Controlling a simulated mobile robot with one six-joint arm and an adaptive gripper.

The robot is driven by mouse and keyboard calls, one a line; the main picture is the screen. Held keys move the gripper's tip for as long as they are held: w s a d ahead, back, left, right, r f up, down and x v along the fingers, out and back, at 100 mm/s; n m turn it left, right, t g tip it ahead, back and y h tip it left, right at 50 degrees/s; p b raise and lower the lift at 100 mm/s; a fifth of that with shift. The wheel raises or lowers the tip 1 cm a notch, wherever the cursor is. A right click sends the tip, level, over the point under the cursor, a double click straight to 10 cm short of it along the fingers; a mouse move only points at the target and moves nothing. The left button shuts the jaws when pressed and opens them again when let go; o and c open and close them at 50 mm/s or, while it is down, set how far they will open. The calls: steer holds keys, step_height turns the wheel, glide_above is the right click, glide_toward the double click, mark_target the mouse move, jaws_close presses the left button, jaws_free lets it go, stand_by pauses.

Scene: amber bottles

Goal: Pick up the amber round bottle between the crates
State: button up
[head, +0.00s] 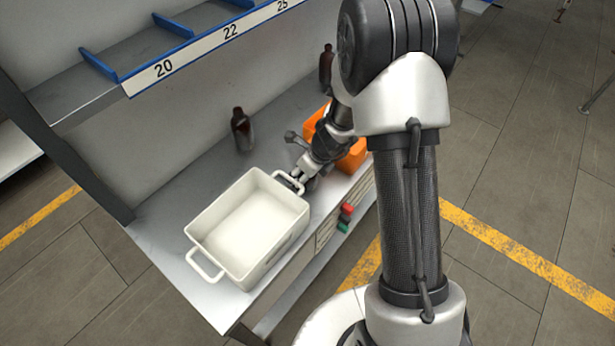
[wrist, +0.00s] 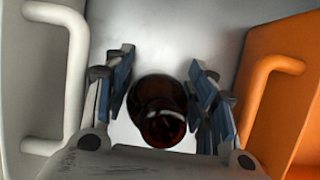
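The amber round bottle (wrist: 158,112) is seen from above in the wrist view, upright on the grey shelf between a white crate (wrist: 45,80) and an orange crate (wrist: 285,100). My gripper (wrist: 161,75) is open, with one blue-padded finger on each side of the bottle and a narrow gap visible at each side. In the head view my gripper (head: 298,180) is low between the white crate (head: 215,225) and the orange crate (head: 357,155). There the bottle is hidden by my gripper and arm.
Another brown bottle (head: 241,132) stands further back on the shelf (head: 185,180), behind the white crate. A further brown bottle (head: 326,70) stands near the back beyond the orange crate. A numbered upper shelf (head: 190,65) overhangs the rear. The crate handles are close to my fingers.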

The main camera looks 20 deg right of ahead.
steer(key=c, duration=0.7)
steer(key=shift+r, duration=0.15)
